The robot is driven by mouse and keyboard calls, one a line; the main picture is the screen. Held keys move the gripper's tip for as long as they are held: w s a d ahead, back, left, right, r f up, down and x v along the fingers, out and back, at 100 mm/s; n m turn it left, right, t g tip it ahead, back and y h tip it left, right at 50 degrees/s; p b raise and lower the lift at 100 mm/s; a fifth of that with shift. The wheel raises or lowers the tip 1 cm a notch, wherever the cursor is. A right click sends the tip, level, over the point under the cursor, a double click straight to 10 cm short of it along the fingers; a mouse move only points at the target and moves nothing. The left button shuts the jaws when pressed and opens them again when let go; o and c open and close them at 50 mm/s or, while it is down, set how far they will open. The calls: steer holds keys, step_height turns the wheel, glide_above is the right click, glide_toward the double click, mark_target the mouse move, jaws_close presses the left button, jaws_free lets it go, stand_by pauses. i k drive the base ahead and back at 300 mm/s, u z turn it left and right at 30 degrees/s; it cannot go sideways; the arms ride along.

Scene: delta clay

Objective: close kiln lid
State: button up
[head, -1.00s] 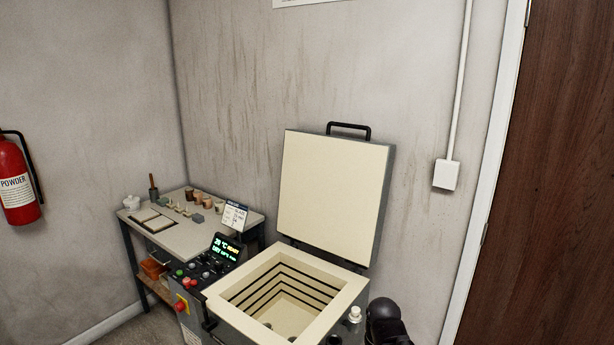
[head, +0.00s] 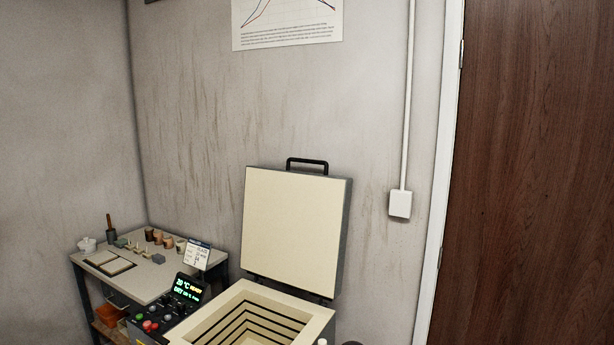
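The kiln lid (head: 293,232) stands open and upright behind the kiln, its cream inner face toward me. A black handle (head: 307,161) is on the lid's top edge. The kiln (head: 318,322) is at the bottom of the view, with its square, stepped chamber uncovered; its front is cut off by the frame edge. I cannot see any ware in the visible part of the chamber. My gripper is not in view.
A control panel (head: 177,308) with a lit display is at the kiln's left. A side table (head: 128,276) with small pots and tools stands behind it. The wall has a chart (head: 287,22) and a switch box (head: 400,204). A brown door (head: 530,170) is at right.

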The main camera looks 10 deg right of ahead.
mark_target(295, 224)
steer(key=k, duration=1.2)
steer(key=z, duration=0.55)
steer(key=i, duration=1.8)
steer(key=u, duration=0.6)
steer(key=i, duration=0.4)
steer(key=u, duration=0.25)
